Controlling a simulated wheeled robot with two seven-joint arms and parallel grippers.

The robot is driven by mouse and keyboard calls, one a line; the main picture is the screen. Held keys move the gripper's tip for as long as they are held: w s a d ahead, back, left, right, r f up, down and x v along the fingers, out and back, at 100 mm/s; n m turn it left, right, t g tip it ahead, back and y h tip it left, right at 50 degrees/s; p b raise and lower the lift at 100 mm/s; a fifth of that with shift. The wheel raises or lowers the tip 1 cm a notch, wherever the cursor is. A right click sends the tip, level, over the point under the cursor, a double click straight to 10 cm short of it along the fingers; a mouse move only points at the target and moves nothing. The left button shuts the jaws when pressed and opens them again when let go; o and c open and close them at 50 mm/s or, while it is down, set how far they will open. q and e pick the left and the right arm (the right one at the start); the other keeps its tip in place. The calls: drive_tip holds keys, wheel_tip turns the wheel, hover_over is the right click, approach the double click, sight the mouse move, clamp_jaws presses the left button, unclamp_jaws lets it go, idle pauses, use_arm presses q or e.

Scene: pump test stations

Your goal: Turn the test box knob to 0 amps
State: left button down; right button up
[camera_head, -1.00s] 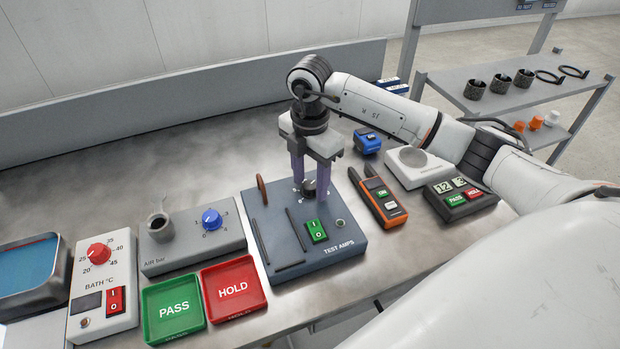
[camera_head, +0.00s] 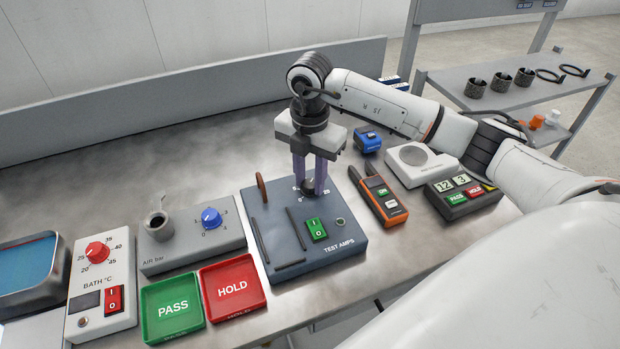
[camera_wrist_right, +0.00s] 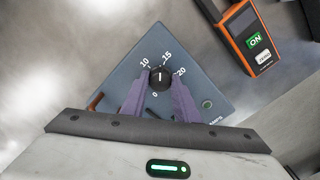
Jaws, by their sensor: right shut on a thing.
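The grey-blue test box (camera_head: 345,217), labelled TEST AMPS, stands on the bench in the middle of the head view. Its black knob (camera_head: 308,187) is on the top, near the far edge. My right gripper (camera_head: 309,189) points down over the box, shut on the knob with a purple finger on each side. In the right wrist view the knob (camera_wrist_right: 158,78) sits between the fingertips of the gripper (camera_wrist_right: 159,82), with dial marks 0, 10, 15 and 20 around it. Its white line lies along the 0 to 10–15 direction; which end is the pointer I cannot tell. My left gripper is out of view.
Red HOLD (camera_head: 258,305) and green PASS (camera_head: 148,330) trays and an air unit (camera_head: 233,240) are left.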

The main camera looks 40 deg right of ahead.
drive_tip(key=n, duration=0.3)
drive_tip(key=shift+n+b, duration=0.3)
drive_tip(key=shift+b, duration=0.1)
drive_tip(key=n+b, duration=0.1)
drive_tip(key=n, duration=0.3)
drive_tip(key=shift+n, duration=0.3)
drive_tip(key=n+b, duration=0.1)
drive_tip(key=n, duration=0.3)
drive_tip(key=shift+n, duration=0.3)
drive_tip(key=n+b, duration=0.1)
drive_tip(key=n, duration=0.1)
drive_tip(key=shift+n, duration=0.3)
drive_tip(key=n+b, duration=0.1)
drive_tip(key=n, duration=0.3)
drive_tip(key=shift+n, duration=0.3)
drive_tip(key=n+b, duration=0.1)
drive_tip(key=n, duration=0.3)
drive_tip(key=shift+n+b, duration=0.3)
drive_tip(key=shift+b, duration=0.05)
drive_tip(key=n+b, duration=0.1)
drive_tip(key=n, duration=0.3)
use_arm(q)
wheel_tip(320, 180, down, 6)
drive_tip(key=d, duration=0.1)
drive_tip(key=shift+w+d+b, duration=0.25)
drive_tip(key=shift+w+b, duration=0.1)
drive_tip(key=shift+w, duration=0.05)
use_arm(e)
drive_tip(key=shift+n, duration=2.1)
